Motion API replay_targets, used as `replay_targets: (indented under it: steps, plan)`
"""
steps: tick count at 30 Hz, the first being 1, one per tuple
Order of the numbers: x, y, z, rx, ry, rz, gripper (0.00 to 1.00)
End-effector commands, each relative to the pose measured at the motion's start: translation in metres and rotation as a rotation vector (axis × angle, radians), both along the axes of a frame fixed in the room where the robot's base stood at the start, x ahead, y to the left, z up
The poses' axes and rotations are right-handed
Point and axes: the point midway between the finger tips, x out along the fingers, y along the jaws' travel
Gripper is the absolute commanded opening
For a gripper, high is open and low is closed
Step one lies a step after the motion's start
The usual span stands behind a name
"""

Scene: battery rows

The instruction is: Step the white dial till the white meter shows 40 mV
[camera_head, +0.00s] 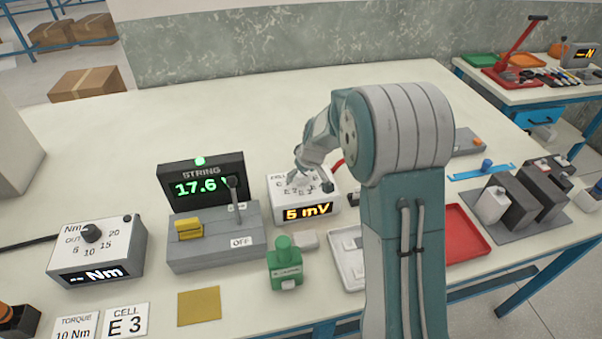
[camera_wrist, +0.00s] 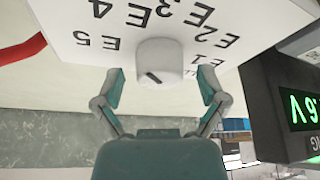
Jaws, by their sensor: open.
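The white meter (camera_head: 272,212) is a white box at mid table, and its amber display (camera_head: 307,212) reads 5 mV. The white dial (camera_wrist: 160,62) is a round knob with a short dark mark, on the panel with labels E1 to E5, upside down in the wrist view. Which label the mark points to I cannot tell. My gripper (camera_wrist: 162,84) is open, with one finger on each side of the dial; contact is not clear. In the head view my gripper (camera_head: 302,177) is over the meter's top and hides the dial partly.
The STRING unit (camera_head: 203,170) reading 17.6 V stands left of the meter, with a switch box (camera_head: 216,252) in front. A green bottle-shaped object (camera_head: 285,266) stands before the meter. A card (camera_head: 127,321) reads CELL E 3. A red tray (camera_head: 463,232) lies right.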

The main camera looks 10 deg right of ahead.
Motion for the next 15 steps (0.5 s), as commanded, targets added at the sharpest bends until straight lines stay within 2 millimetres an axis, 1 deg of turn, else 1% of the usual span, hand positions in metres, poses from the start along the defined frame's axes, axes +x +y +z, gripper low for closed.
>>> replay_targets:
  steps: [7,8,9,11,12,13,15]
  plan:
    - [0.0006,0.0001,-0.0009,0.0,-0.001,0.0,0.91]
    - [0.0006,0.0001,-0.0009,0.0,-0.001,0.0,0.83]
    - [0.0006,0.0001,-0.0009,0.0,-0.001,0.0,0.65]
    - [0.0006,0.0,-0.0009,0.0,-0.001,0.0,0.38]
    - [0.0006,0.0,-0.0008,0.0,0.0,0.0,0.2]
    - [0.0006,0.0,-0.0009,0.0,0.0,0.0,0.08]
    - [0.0007,0.0001,-0.0013,0.0,0.0,0.0,0.09]
